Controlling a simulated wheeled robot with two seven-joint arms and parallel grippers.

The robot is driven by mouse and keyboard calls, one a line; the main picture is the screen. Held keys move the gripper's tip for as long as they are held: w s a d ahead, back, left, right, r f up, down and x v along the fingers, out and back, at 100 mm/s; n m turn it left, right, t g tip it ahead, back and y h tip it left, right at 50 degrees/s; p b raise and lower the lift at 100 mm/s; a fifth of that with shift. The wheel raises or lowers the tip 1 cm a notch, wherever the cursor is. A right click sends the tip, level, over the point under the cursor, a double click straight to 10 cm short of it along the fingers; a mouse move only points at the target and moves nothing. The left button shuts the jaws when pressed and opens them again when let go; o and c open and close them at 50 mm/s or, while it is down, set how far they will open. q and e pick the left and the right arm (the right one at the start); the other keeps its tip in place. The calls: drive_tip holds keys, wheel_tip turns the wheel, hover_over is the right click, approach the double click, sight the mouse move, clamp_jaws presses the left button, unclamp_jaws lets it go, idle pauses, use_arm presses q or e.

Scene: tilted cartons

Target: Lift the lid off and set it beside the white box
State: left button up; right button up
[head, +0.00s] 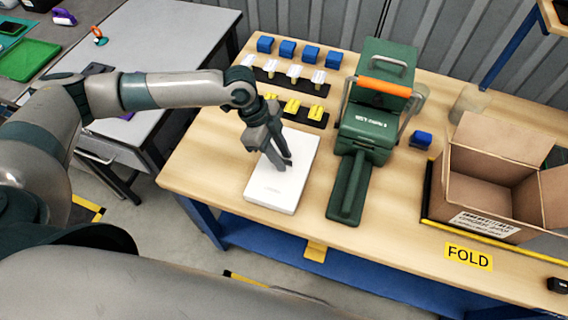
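A flat white box (287,188) lies on the wooden table, left of the green machine. Its top is a plain white face with a small faint mark near the front. I cannot make out a seam between lid and box from here. My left gripper (284,165) points down over the far half of the white box, with its fingertips at or just above the top face. I cannot tell whether the fingers touch it or whether they are open or shut. The gripper and its shadowed side hide part of the box's far left area. My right gripper is not in view.
A green machine with an orange handle (384,87) stands close to the right of the box. An open cardboard carton (480,190) is further right. Blue blocks (287,48) and yellow pieces (292,106) sit behind. Bare tabletop (215,160) lies left of the box.

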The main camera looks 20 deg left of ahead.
use_arm(q)
clamp_jaws()
drive_tip(key=shift+r, duration=0.15)
wheel_tip(320, 180, up, 10)
drive_tip(key=b, duration=0.2)
drive_tip(key=shift+b, duration=0.3)
idle(0.5)
